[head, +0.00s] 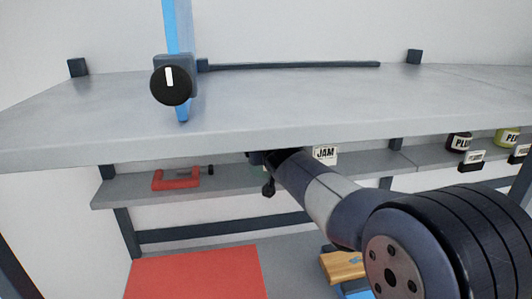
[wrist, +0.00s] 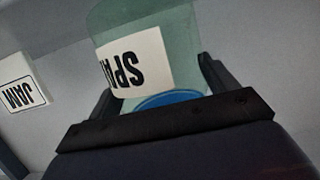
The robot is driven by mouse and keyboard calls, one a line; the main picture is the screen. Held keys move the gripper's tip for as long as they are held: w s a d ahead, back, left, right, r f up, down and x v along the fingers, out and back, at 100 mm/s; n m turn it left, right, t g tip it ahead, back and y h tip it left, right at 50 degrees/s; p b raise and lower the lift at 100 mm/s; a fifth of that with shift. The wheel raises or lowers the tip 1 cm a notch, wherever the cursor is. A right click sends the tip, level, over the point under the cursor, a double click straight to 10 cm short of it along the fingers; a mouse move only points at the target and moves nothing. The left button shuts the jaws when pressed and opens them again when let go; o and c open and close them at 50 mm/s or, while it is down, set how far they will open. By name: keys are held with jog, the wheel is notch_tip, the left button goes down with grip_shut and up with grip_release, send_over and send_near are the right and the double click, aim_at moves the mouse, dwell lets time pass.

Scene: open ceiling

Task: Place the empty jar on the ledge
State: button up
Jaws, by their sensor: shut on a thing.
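My gripper (wrist: 158,84) is shut on the empty jar (wrist: 135,18), with one finger on each side of it. The jar is clear greenish glass, with a white label reading "SPA", upside down and partly cut off, and a blue disc at its near end. In the head view my gripper (head: 266,168) is under the worktop's front edge, in front of the ledge (head: 225,186), and mostly hidden by my arm. I cannot tell whether the jar touches the ledge.
A JAM label (head: 325,154) is just right of my gripper. Labelled jars (head: 459,142) stand farther right on the ledge. A red clamp-like tool (head: 176,179) lies to the left. The worktop (head: 300,108) overhangs, with a black knob (head: 171,85) on a blue upright. A red panel (head: 197,275) is below.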

jog(key=shift+f, duration=0.1)
jog(key=o, duration=0.7)
jog(key=shift+f, duration=0.1)
jog(key=o, duration=0.4)
jog(key=shift+s+r, duration=0.1)
jog(key=shift+r, duration=0.15)
jog(key=b+v, duration=0.1)
jog(key=v, duration=1.1)
jog(key=shift+f, duration=0.1)
